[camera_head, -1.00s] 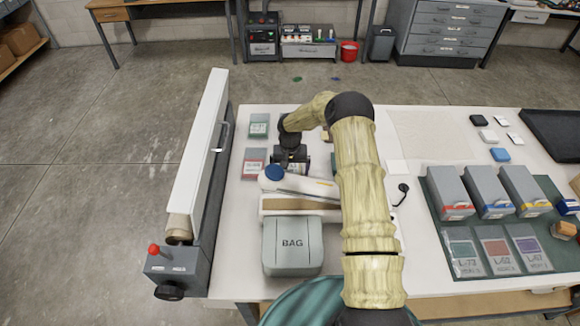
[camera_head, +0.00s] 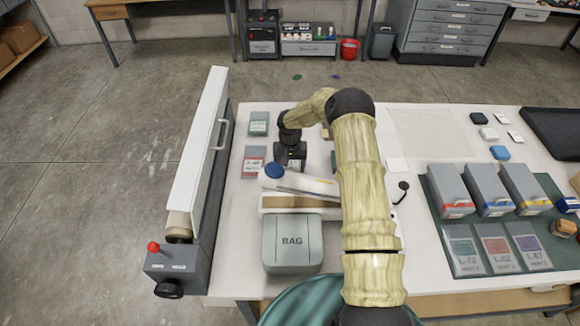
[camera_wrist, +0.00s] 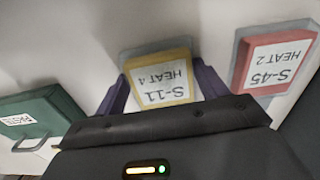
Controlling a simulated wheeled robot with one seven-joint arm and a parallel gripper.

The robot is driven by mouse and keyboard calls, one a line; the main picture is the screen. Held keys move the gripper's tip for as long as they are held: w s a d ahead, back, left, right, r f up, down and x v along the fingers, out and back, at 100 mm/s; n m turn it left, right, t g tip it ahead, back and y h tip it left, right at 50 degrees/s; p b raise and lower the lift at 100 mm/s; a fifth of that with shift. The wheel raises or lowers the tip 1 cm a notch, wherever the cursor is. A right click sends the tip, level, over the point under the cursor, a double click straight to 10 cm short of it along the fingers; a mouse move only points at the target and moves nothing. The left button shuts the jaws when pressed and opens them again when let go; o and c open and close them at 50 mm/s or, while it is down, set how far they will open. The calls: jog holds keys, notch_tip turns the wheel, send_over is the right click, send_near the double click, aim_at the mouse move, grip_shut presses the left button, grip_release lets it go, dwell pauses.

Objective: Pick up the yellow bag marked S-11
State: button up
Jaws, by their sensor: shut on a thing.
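The yellow bag (camera_wrist: 160,62) with a white label reading S-11 is in the middle of the wrist view. Its clear or grey edge shows around the yellow. My gripper (camera_wrist: 161,90) has its purple fingers on the bag's two sides and is shut on it. In the head view, my gripper (camera_head: 290,165) is over the left part of the white table, behind the blue-capped white device, and the yellow bag cannot be made out there. Whether the bag is clear of the table cannot be told.
A red bag (camera_wrist: 277,62) marked S-45 lies close beside the yellow one; it also shows in the head view (camera_head: 253,163). A green bag (camera_head: 258,123) lies behind it. A green box (camera_wrist: 40,112) is on the other side. A grey BAG box (camera_head: 292,245) stands in front.

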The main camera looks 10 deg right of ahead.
notch_tip(320, 180, up, 10)
jog(key=b, duration=0.3)
jog(key=shift+f, duration=0.2)
dwell(0.3)
